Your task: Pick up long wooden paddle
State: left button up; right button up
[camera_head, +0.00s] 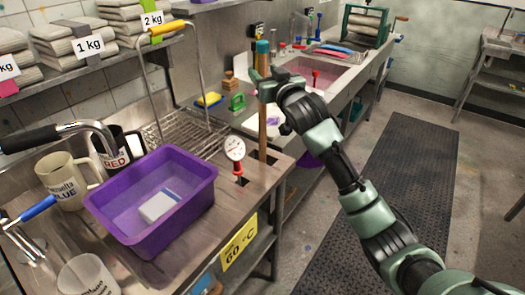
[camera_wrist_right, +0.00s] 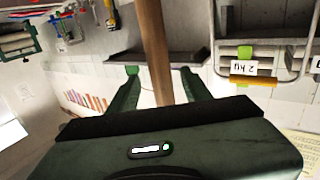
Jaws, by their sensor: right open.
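The long wooden paddle (camera_head: 262,130) stands upright at the bench corner, its lower end at a dark slot in the metal top. Its upper end is teal. My right gripper (camera_head: 262,83) is at the upper part of the shaft, below the teal end, with its jaws open. In the right wrist view the brown shaft (camera_wrist_right: 154,45) runs between the two green fingers of the gripper (camera_wrist_right: 158,78); its lower stretch is hidden behind the gripper body. I cannot tell whether a finger touches it. My left gripper is not in view.
A dial thermometer (camera_head: 234,150) stands just left of the paddle. A purple tub (camera_head: 190,215) and mugs (camera_head: 66,182) are on the metal bench, with a wire rack (camera_head: 178,128) behind. A pink-stained sink (camera_head: 320,75) lies beyond. A dark floor mat (camera_head: 395,160) is clear.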

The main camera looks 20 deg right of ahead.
jog(key=w, duration=0.2)
jog(key=w+p, duration=0.1)
jog(key=w, duration=0.1)
jog(key=shift+a+f, duration=0.2)
jog(key=shift+a, duration=0.05)
grip_shut()
jog(key=shift+r, duration=0.2)
notch_tip(320, 180, up, 28)
jog(key=b, duration=0.3)
jog(key=shift+f, duration=0.15)
